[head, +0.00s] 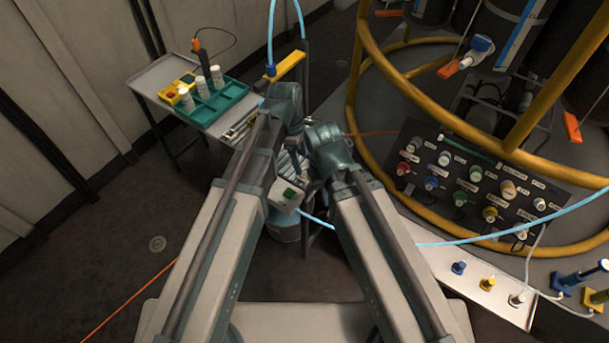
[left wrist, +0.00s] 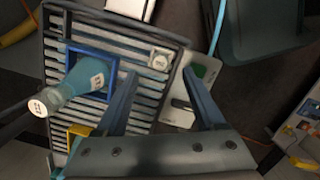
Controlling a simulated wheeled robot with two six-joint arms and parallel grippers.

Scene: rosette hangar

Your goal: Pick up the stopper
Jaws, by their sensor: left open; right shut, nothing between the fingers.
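In the left wrist view, a small round white piece with a dark label, seemingly the stopper (left wrist: 160,60), sits at the upper right of a grey slatted rack (left wrist: 60,22). My left gripper (left wrist: 160,76) is open, its two blue-grey fingers on either side of the line to this piece. They do not visibly touch it. A teal bottle with a white labelled cap (left wrist: 72,85) stands in a blue square holder at the rack's left. In the head view my arms cover most of the rack. My right gripper (head: 303,164) is mostly hidden at its wrist; it is shut and empty.
A white box with a green button (head: 287,195) is beside the rack, close to my arms. A side table with a green tray (head: 228,98) of white bottles stands at upper left. A yellow railing (head: 440,112) and connector panel (head: 428,205) are at right.

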